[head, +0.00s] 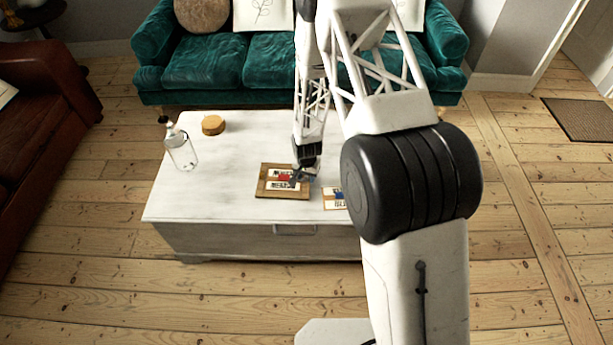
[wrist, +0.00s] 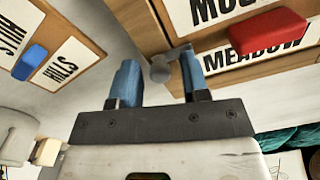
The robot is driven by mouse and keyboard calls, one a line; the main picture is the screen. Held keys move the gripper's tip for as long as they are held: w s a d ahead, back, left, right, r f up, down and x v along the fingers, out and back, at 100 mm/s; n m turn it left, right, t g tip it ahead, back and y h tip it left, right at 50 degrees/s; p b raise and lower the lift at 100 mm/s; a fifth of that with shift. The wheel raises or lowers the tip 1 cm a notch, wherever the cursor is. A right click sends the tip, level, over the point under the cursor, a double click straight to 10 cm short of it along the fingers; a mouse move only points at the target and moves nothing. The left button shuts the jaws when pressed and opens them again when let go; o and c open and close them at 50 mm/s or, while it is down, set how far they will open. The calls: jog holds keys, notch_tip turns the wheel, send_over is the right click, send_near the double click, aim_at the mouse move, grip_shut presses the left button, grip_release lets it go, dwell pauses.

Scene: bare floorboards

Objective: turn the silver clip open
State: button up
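The silver clip (wrist: 160,70) shows in the wrist view as a small grey knob with a short arm (wrist: 181,52) at the edge of a wooden board (wrist: 222,42). The board (head: 262,191) lies on the white table in the head view, with labels, one reading MEADOW, and a red block (wrist: 256,32) on it. My gripper (wrist: 161,75) is open, its two blue fingers on either side of the clip's knob with gaps visible. Whether either finger touches the clip is unclear. In the head view my gripper (head: 304,173) is at the board's right edge; the clip cannot be made out there.
A second labelled board (head: 334,206) lies to the right, partly behind my arm; its blue block (wrist: 30,62) shows in the wrist view. A clear bottle (head: 181,151) and a round tan object (head: 213,125) stand on the white table (head: 200,200). The table's left side is otherwise clear.

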grip_shut()
jog(key=n, duration=1.3)
jog(key=shift+n, duration=2.5)
